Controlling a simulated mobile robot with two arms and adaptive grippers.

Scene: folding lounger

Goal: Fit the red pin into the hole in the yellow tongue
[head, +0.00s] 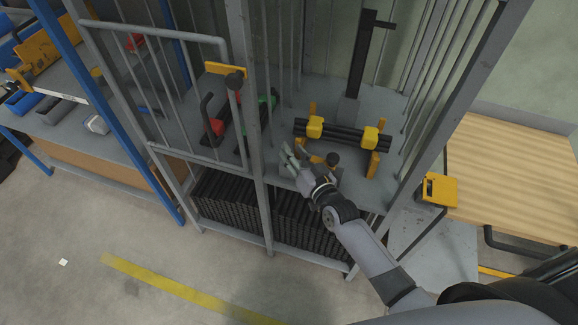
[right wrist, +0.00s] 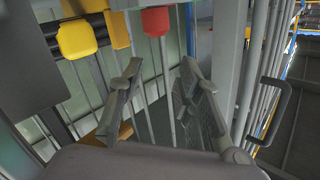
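A yellow plate (head: 226,69) juts from the top of the cage door beside the post; it may be the tongue, but I cannot make out its hole. A dark knob (head: 235,81) sits just below it. A red piece (head: 217,126) shows behind the door bars in the head view. The right wrist view shows a red block (right wrist: 156,20) beyond my fingers, perhaps the pin's head. My left gripper is out of view.
Black bars with yellow holders (head: 344,137) lie on the cage shelf (head: 372,103), right of my gripper. Grey uprights (head: 255,130) stand close by. A yellow box (head: 440,189) is by the wooden bench (head: 520,185). The floor (head: 190,265) in front is mostly clear.

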